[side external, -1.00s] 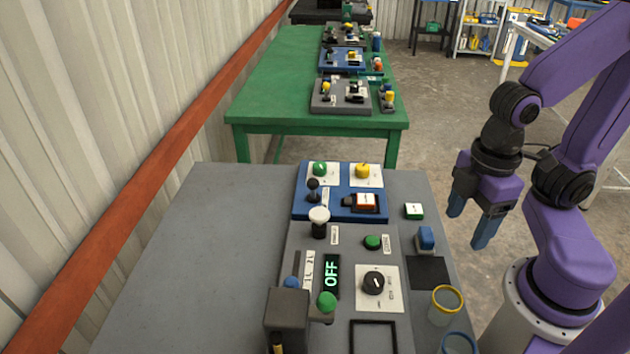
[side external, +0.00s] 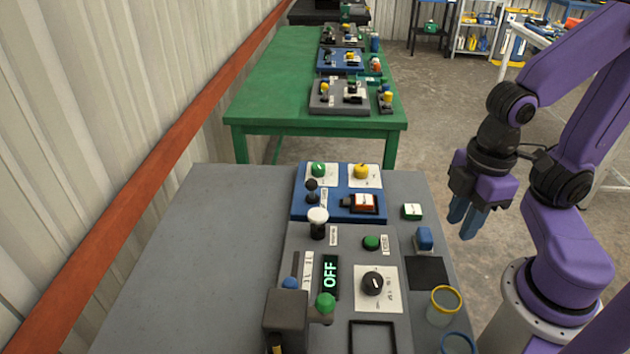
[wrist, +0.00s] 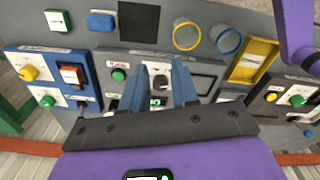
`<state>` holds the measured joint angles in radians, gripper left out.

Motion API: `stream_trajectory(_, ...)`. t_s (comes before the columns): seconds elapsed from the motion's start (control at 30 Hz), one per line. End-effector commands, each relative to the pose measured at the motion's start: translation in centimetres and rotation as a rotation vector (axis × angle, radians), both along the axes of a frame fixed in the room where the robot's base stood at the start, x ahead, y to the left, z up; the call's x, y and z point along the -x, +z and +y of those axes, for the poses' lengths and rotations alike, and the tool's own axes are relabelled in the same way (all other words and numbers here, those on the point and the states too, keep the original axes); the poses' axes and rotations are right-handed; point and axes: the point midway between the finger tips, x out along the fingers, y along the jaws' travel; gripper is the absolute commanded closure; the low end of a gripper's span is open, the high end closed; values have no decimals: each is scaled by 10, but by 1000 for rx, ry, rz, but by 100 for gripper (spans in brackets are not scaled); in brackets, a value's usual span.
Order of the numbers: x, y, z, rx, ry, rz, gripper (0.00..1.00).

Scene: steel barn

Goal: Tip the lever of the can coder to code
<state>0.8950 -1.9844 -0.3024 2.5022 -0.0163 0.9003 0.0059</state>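A grey control panel (side external: 345,240) stands on the grey table in the side view. It carries a white-knobbed lever (side external: 318,222), a display reading OFF (side external: 330,277), a green button (side external: 371,242) and a black dial (side external: 373,284) on a white plate. The small labels are unreadable, so I cannot tell which part is the coder lever. My gripper (side external: 462,217) hangs empty in the air right of the table, touching nothing. In the wrist view its blue fingers (wrist: 161,75) are apart, with a narrow gap.
A blue panel (side external: 332,200) with a black-ball lever, knobs and a rocker switch adjoins behind. The table's left part is bare.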

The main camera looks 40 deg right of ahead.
Motion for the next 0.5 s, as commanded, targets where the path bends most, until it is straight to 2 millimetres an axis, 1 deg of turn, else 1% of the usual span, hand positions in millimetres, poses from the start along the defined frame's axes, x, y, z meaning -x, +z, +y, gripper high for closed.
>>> stream_trajectory(0.03,-8,-1,0,-2,-8,-25,88)
stream_trajectory(0.07,-16,-1,0,-6,-12,-50,98)
stream_trajectory(0.1,-28,-1,0,-11,-19,-90,100)
stream_trajectory(0.17,-52,-1,0,-21,-32,-166,100)
stream_trajectory(0.2,-70,0,0,-32,-36,-224,100)
stream_trajectory(0.27,-97,3,-2,-46,-36,-314,100)
stream_trajectory(0.3,-115,5,-2,-58,-32,-370,100)
stream_trajectory(0.4,-153,12,-4,-84,-6,-494,100)
stream_trajectory(0.5,-183,19,-6,-112,41,-592,100)
